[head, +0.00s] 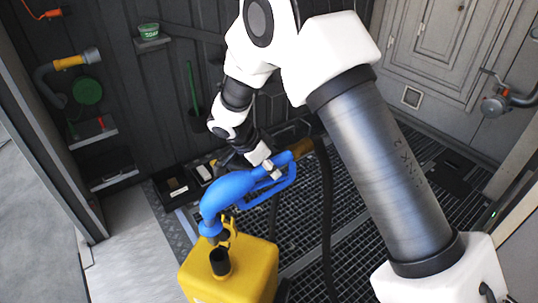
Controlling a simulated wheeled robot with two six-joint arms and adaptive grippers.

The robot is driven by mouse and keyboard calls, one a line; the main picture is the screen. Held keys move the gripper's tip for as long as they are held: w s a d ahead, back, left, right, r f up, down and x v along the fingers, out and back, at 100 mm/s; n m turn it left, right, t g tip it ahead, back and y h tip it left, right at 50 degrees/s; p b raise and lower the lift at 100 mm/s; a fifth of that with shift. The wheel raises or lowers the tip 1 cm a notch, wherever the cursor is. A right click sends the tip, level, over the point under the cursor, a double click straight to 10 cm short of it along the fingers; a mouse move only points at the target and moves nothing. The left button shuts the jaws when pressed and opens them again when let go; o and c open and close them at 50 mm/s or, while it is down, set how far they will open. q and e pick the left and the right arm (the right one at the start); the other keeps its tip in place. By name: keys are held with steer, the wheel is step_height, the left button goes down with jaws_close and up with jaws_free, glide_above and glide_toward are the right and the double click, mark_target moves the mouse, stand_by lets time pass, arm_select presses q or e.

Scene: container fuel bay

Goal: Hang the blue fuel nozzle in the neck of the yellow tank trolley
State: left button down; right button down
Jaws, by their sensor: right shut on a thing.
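The blue fuel nozzle (232,187) is held by my right gripper (268,168), which is shut on it near its handle and brown collar. The nozzle slants down to the left, and its spout points down with a dark tip. The yellow tank trolley (252,272) stands at the bottom middle, with a black neck (220,263) on top. The spout tip appears just above and behind the neck's mouth, outside it; the exact gap is hard to judge. A yellow loop piece stands beside the tip. My left gripper is not in view.
A black hose (325,215) hangs from the nozzle's back end to the grated floor (300,235). A shelf with a green soap tub (149,31) and a hose with a yellow collar (68,63) are on the walls. Low trays (178,188) lie behind the nozzle.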

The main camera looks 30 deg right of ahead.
mark_target(269, 179)
steer(key=shift+s, duration=0.2)
steer(key=shift+w+f+b, duration=0.15)
steer(key=shift+f+b, duration=0.1)
steer(key=shift+f, duration=0.35)
steer(key=shift+w+f+b, duration=0.15)
steer(key=shift+f+b, duration=0.1)
steer(key=shift+f, duration=0.3)
steer(key=shift+s+f+b, duration=0.15)
steer(key=shift+f+b, duration=0.6)
steer(key=shift+f, duration=0.7)
steer(key=shift+r, duration=0.1)
steer(key=shift+f+b, duration=0.35)
steer(key=shift+b, duration=0.15)
steer(key=shift+f+b, duration=0.15)
steer(key=shift+b, duration=0.4)
